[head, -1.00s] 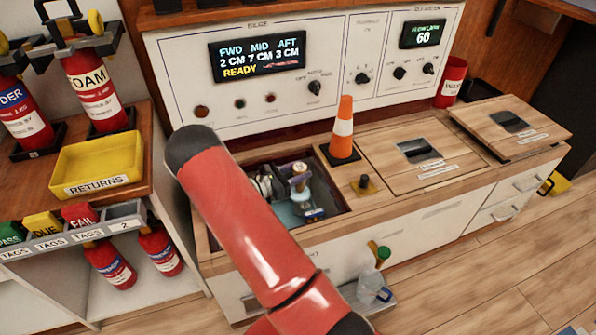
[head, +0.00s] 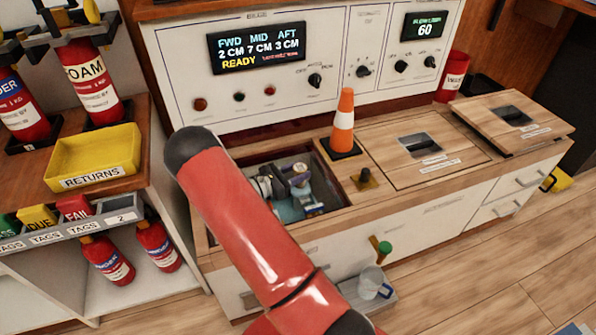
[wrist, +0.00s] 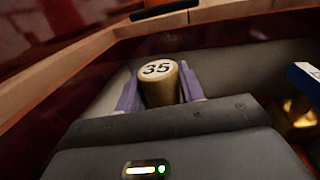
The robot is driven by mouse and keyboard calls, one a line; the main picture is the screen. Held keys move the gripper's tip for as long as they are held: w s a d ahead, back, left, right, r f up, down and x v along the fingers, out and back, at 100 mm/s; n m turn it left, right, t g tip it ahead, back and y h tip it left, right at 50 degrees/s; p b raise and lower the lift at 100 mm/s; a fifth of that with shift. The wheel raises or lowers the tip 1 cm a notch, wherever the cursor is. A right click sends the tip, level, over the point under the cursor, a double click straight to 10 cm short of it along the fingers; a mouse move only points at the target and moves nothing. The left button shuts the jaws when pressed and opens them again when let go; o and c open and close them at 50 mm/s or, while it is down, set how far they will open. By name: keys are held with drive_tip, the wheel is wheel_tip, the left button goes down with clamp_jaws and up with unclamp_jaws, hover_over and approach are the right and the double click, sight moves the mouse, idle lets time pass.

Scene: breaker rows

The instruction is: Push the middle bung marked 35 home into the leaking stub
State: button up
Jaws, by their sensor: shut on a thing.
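The bung marked 35 (wrist: 160,84) shows in the wrist view as a tan cylinder with a pale numbered top. The purple fingers of my gripper (wrist: 161,90) are closed on its two sides. The open bay (head: 335,205) in the wooden counter shows in the head view, with my red arm crossing its left part. Small fittings and a pale-topped piece show inside it, too small to tell apart. The leaking stub cannot be made out, and how deep the bung sits is hidden by my gripper body.
A blue piece (wrist: 305,78) and a brass fitting (wrist: 299,112) are right of my gripper. The display (head: 257,48) reads FWD 2, MID 7, AFT 3 CM, READY.

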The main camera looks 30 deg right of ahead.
drive_tip(key=shift+f+b, duration=0.55)
drive_tip(key=shift+f, duration=0.35)
drive_tip(key=o, duration=1.1)
drive_tip(key=shift+r, duration=0.15)
wheel_tip(320, 180, up, 20)
drive_tip(key=p, duration=0.2)
drive_tip(key=shift+p, duration=0.3)
drive_tip(key=s+a+r+m+y, duration=0.2)
drive_tip(key=s+a+m+y, duration=0.25)
drive_tip(key=s, duration=0.25)
drive_tip(key=s+a+r+m+y, duration=0.2)
drive_tip(key=s+a+m+y, duration=0.1)
drive_tip(key=s+m+y, duration=0.25)
drive_tip(key=s+a+r+m+t+y, duration=0.2)
drive_tip(key=s+a, duration=0.2)
drive_tip(key=a, duration=0.1)
drive_tip(key=s+a+r+m+t+y+p, duration=0.1)
drive_tip(key=s+a+r+m+t+y, duration=0.1)
drive_tip(key=a, duration=0.4)
drive_tip(key=s+a+r+m+t+y, duration=0.2)
drive_tip(key=s+a+m+y, duration=0.1)
drive_tip(key=s+a, duration=0.3)
drive_tip(key=shift+s+a+r+t+y+p, duration=0.1)
drive_tip(key=shift+r+t+y+p, duration=0.15)
drive_tip(key=shift+y+p, duration=0.2)
